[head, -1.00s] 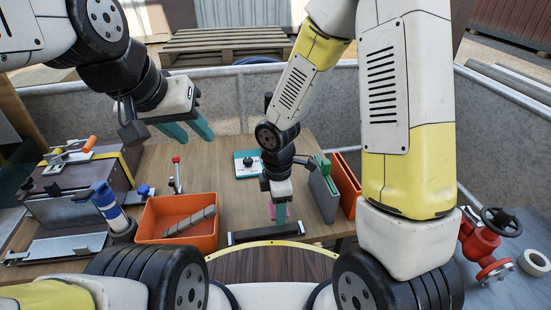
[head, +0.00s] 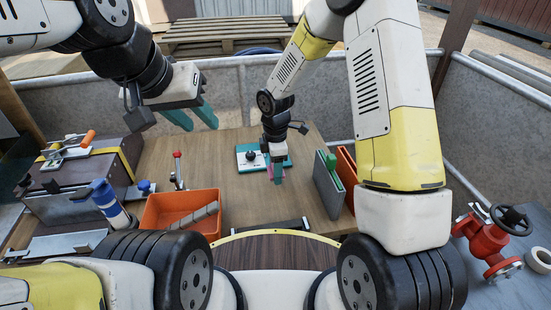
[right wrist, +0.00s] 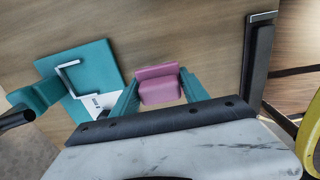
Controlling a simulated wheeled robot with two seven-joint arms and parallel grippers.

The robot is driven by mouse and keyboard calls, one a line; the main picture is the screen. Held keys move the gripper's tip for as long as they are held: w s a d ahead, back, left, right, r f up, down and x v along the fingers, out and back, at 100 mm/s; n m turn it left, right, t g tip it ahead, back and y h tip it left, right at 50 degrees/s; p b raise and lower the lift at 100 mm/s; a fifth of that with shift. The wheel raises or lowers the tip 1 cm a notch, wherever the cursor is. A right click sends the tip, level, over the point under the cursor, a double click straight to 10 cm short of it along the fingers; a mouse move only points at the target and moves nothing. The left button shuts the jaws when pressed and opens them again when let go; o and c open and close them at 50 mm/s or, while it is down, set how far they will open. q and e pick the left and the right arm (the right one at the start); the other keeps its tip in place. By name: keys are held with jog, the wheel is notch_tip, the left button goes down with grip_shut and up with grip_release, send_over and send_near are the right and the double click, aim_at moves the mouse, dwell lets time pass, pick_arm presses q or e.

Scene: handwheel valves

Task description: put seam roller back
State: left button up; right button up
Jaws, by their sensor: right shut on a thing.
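My right gripper (head: 278,177) points down over the table, beside the teal plate. In the right wrist view its teal fingers (right wrist: 158,92) are shut on a pink block-like piece, which I take for the seam roller (right wrist: 158,88). Only its pink part shows; any roller wheel is hidden. A teal square plate (head: 246,164) with a black knob lies just left of the gripper. In the right wrist view this plate (right wrist: 98,62) carries a grey bent bracket and a teal, black-ended part. My left gripper (head: 197,118) is raised over the back left, open and empty.
An orange bin (head: 167,226) holding a grey strip stands front left. A dark bar (head: 262,229) lies at the table's front. Upright grey-green and orange panels (head: 327,187) stand right of the right gripper. A red valve (head: 482,240) is at far right.

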jog(key=shift+w+f, duration=0.1)
jog(key=shift+w, duration=0.35)
jog(key=shift+s+f, duration=0.1)
jog(key=shift+f, duration=1.6)
jog(key=shift+f, duration=0.15)
jog(key=o, duration=1.3)
